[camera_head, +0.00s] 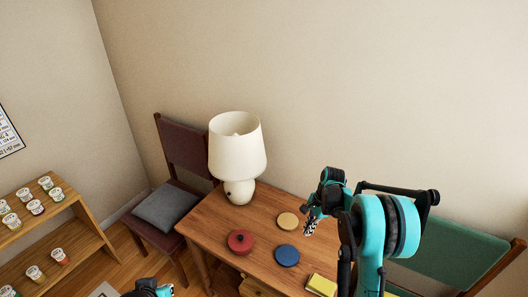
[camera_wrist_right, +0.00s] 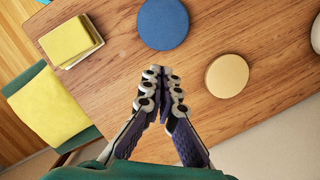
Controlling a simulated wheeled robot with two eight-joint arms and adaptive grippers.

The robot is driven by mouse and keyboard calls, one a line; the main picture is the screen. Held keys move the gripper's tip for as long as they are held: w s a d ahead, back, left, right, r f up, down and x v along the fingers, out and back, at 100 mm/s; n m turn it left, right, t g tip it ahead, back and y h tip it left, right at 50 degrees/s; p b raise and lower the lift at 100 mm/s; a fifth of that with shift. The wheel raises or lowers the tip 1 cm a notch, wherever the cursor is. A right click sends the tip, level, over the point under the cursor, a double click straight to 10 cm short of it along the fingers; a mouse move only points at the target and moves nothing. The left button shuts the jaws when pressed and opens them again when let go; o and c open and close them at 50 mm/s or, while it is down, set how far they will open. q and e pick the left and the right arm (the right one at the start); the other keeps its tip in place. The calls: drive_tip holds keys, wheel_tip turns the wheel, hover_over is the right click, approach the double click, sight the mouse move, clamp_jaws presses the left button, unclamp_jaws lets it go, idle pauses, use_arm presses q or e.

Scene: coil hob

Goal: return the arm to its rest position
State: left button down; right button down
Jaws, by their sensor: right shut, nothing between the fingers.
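My right arm (camera_head: 375,235), teal and black, comes in from the lower right in the head view and reaches over the wooden table. My right gripper (camera_head: 309,226) is above the table, to the right of the blue and tan discs. In the right wrist view, my right gripper (camera_wrist_right: 161,76) has its fingertips together with nothing between them. A small teal and black part of my left arm (camera_head: 148,289) shows at the bottom edge of the head view; its fingers cannot be made out.
The table (camera_head: 215,226) bears a white lamp (camera_head: 238,155), a red disc with a knob (camera_head: 240,241), a blue disc (camera_head: 287,255), a tan disc (camera_head: 288,221) and a yellow block (camera_head: 321,285). A brown chair (camera_head: 185,148), green chair (camera_head: 455,250) and jar shelf (camera_head: 72,246) stand around.

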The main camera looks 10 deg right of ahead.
drive_tip(key=s+a+r+n+t+h, duration=0.1)
drive_tip(key=s+a+r+n+t, duration=0.15)
drive_tip(key=s+r, duration=0.35)
drive_tip(key=s+a+r+n+t+h, duration=0.1)
drive_tip(key=s+a+r+n, duration=0.25)
drive_tip(key=r, duration=0.55)
drive_tip(key=s+a+r+n+t, duration=0.1)
drive_tip(key=s+n+t, duration=0.1)
drive_tip(key=s+n, duration=0.3)
drive_tip(key=s+a+r+n+t, duration=0.1)
drive_tip(key=s+n, duration=0.4)
drive_tip(key=s, duration=0.5)
drive_tip(key=shift+s+a+r+t+h, duration=0.2)
drive_tip(key=shift+a+r+t+h, duration=0.15)
drive_tip(key=shift+t, duration=0.2)
drive_tip(key=shift+f, duration=0.15)
